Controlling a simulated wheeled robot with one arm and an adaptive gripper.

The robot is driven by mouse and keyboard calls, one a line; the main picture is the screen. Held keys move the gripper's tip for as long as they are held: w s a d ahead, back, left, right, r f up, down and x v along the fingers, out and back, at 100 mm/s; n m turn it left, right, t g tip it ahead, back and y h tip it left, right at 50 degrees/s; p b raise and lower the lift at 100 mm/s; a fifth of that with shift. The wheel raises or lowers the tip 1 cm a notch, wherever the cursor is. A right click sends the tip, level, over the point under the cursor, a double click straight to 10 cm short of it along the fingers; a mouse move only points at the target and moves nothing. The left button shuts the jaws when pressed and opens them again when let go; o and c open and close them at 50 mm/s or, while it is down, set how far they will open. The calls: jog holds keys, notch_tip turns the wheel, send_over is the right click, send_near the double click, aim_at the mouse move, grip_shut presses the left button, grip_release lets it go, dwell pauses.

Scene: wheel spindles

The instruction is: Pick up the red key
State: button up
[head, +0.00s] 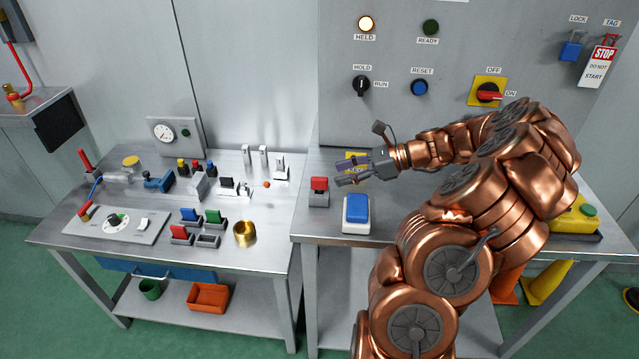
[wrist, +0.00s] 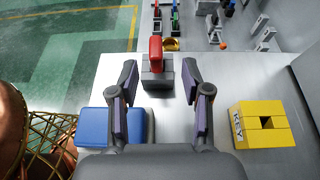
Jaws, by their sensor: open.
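The red key (head: 319,183) stands upright in a small grey block (head: 319,200) near the left edge of the right-hand table. In the wrist view the red key (wrist: 155,49) and its grey block (wrist: 158,73) are straight ahead, between and beyond the fingertips. My gripper (head: 341,170) is open and empty above the table, pointing left. The wrist view shows both fingers of my gripper (wrist: 160,82) spread apart, not touching the key. A yellow block labelled KEY (wrist: 262,125), with a dark square opening, is right of the fingers; my gripper partly hides it in the head view (head: 355,157).
A blue-topped block (head: 356,208) stands close to the gripper, at the left in the wrist view (wrist: 93,126). The left table (head: 270,225) holds several small devices and a brass cup (head: 245,233). A grey control panel (head: 440,50) rises behind the right-hand table.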

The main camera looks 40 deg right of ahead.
aim_at(322, 178)
jog(key=p+x, duration=0.1)
jog(key=x, duration=0.2)
jog(key=p+x, duration=0.1)
jog(key=x, duration=0.2)
jog(key=shift+s+a, duration=0.2)
jog(key=shift+a, duration=0.05)
jog(key=shift+w+a+f, duration=0.2)
jog(key=shift+a+f, duration=0.05)
jog(key=shift+f, duration=0.05)
jog(key=shift+c, duration=0.3)
grip_shut()
